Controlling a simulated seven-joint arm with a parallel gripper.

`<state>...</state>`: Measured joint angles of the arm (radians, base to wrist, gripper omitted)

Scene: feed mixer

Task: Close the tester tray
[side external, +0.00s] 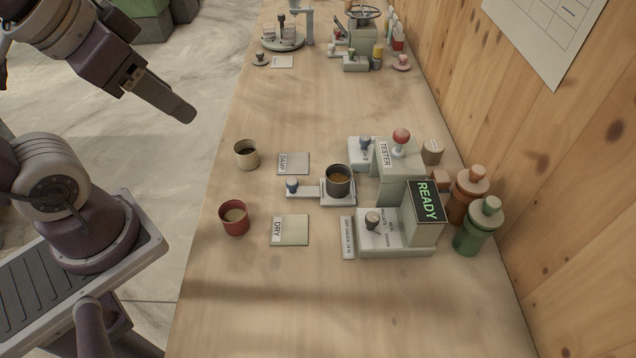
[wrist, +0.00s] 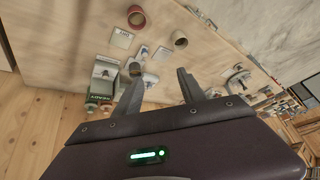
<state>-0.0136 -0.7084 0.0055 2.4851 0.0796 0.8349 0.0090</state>
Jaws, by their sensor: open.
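The tester (side external: 398,165) is a pale green-grey machine with a red ball knob on top. Its tray (side external: 309,192) sticks out to the left, with a small blue-grey knob (side external: 292,184) at its outer end. A dark cup (side external: 339,181) with brown contents stands upright on the tray, beside the tester body. The cup (wrist: 136,69) and the tray knob (wrist: 143,50) also show in the wrist view, beyond the fingers. My gripper (side external: 178,106) is in the air at upper left, off the table edge and apart from the tray. Its fingers (wrist: 160,88) are open and empty in the wrist view.
A beige cup (side external: 247,155), a red cup (side external: 234,218) and DAMP (side external: 293,163) and DRY (side external: 290,230) cards lie left of the tray. A READY display (side external: 425,203) stands front right, with bottles (side external: 478,227) near the wooden wall.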

